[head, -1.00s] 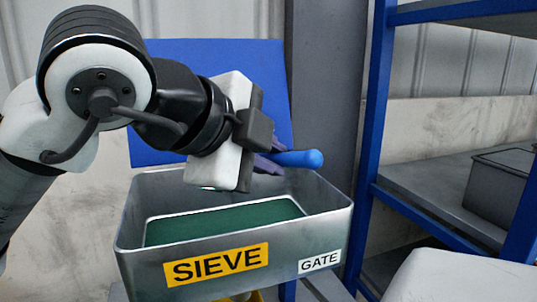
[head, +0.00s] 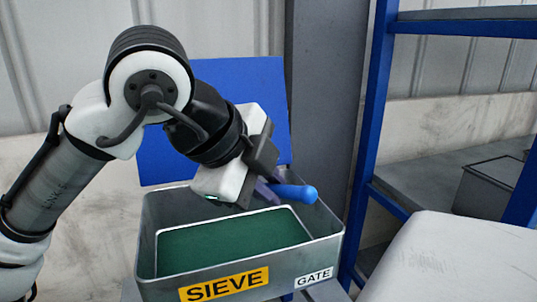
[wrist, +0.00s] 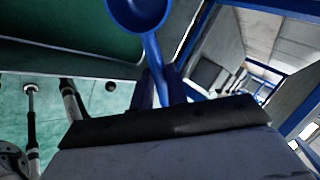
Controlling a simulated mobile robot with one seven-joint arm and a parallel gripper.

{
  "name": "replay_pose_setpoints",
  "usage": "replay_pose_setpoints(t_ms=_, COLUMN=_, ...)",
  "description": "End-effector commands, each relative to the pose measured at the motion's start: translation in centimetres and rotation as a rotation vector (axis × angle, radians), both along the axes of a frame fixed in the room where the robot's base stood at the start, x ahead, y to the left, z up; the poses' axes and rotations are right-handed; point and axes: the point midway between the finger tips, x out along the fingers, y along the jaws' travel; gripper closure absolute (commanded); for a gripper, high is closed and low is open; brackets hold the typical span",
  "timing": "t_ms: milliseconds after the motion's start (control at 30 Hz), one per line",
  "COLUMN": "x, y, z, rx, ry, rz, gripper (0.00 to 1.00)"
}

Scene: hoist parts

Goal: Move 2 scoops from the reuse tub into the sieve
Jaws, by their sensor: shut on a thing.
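The sieve (head: 322,250) is a grey metal box with yellow SIEVE and white GATE labels and a dark green floor. No material shows on the visible part of that floor. My gripper (head: 266,190) is shut on the handle of a blue scoop (head: 295,193), above the sieve's right back part. In the wrist view the scoop's bowl (wrist: 138,12) is cut off by the top edge; its visible part is plain blue. The gripper's purple fingers (wrist: 162,85) clasp its handle, and the sieve's rim (wrist: 70,59) is beyond. The reuse tub is not in view.
A blue panel (head: 165,150) stands behind the sieve. A grey post (head: 325,90) and a blue-framed shelf (head: 372,110) with a grey bin (head: 488,188) are to the right. A pale rounded surface (head: 440,262) fills the lower right.

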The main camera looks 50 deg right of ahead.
Motion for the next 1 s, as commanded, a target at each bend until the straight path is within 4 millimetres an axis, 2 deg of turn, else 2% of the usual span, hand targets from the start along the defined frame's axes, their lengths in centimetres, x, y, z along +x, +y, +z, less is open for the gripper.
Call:
replay_pose_setpoints(t_ms=33, x=0.0, y=-0.1, z=1.0, rx=0.031, ry=0.005, rz=-0.009, gripper=1.0)
replay_pose_setpoints(t_ms=1000, x=0.0, y=0.0, z=2.5, rx=0.679, ry=0.08, rz=-0.146, gripper=1.0)
